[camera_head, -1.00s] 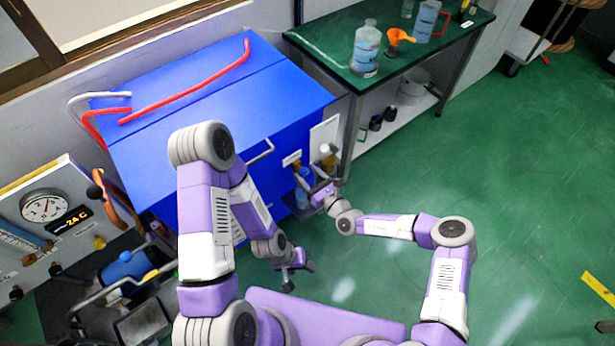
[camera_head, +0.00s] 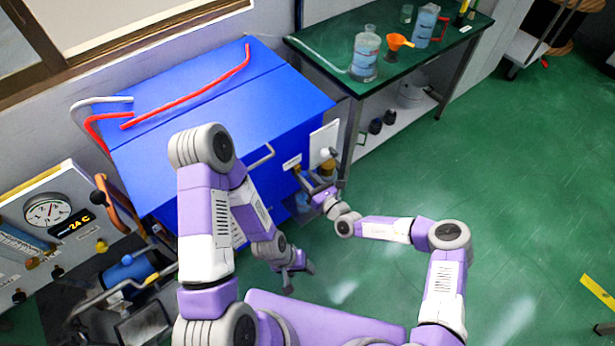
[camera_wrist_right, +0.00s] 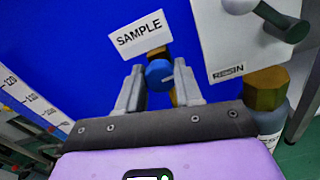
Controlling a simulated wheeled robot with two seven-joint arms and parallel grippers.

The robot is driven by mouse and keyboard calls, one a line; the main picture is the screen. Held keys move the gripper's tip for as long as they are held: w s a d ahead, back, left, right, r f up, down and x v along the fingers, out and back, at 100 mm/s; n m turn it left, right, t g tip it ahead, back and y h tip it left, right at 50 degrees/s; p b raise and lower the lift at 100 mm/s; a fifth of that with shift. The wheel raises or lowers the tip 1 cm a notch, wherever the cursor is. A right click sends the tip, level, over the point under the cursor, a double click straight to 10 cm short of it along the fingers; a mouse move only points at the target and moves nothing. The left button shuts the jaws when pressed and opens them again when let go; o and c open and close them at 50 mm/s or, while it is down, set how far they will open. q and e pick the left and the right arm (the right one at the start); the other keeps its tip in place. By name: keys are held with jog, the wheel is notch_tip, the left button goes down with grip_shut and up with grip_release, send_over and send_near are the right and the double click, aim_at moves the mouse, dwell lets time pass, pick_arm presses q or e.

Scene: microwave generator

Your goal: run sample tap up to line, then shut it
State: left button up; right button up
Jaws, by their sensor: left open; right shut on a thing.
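The sample tap's blue knob (camera_wrist_right: 158,75) sits under a white SAMPLE label (camera_wrist_right: 141,36) on the blue cabinet's front, with brass behind it. My right gripper (camera_wrist_right: 160,88) is shut on this knob, one finger at each side. In the head view, my right gripper (camera_head: 308,180) is at the cabinet's front right, below the small label. My left gripper (camera_head: 291,272) is open and empty, low over the floor in front of the cabinet. I cannot make out a sample vessel or its fill line; the space under the tap is hidden by my gripper in the wrist view.
A white panel with a dark lever (camera_wrist_right: 283,22) is right of the tap. A brass-topped bottle (camera_wrist_right: 270,120) is close to my right gripper. A numbered scale (camera_wrist_right: 32,97) is at left.

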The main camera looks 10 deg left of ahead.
jog(key=shift+m, duration=0.7)
jog(key=o, duration=1)
jog(key=shift+o, duration=0.2)
jog(key=p+v, duration=0.3)
jog(key=v, duration=0.4)
jog(key=shift+s+d, duration=0.2)
jog(key=shift+d, duration=0.05)
